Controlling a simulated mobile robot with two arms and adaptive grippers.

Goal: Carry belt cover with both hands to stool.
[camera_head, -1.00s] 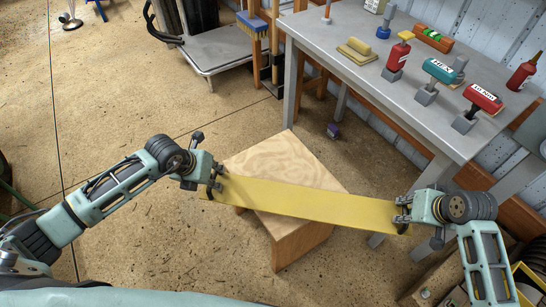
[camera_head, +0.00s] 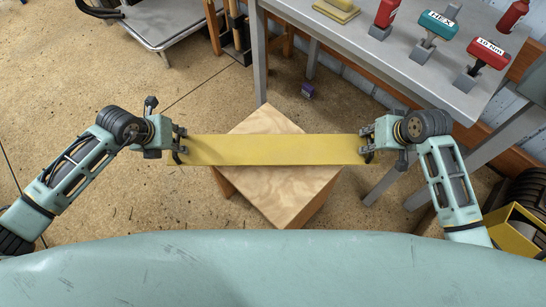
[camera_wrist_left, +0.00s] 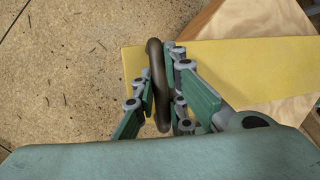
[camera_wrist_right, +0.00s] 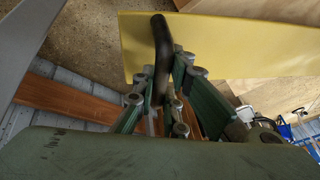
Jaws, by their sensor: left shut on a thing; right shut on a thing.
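The belt cover (camera_head: 270,149) is a long flat yellow panel held level between my two grippers, in front of me in the head view. My left gripper (camera_head: 180,147) is shut on the dark handle (camera_wrist_left: 158,84) at its left end. My right gripper (camera_head: 368,147) is shut on the dark handle (camera_wrist_right: 162,58) at its right end. The wooden stool (camera_head: 285,195) has a square pale top. It is under the middle of the cover, which hides part of its top. I cannot tell whether the cover touches the stool.
A grey workbench (camera_head: 425,75) with red and teal tools stands at the back right, its legs near my right arm. A cart (camera_head: 165,22) stands at the upper left. The floor at the left is clear.

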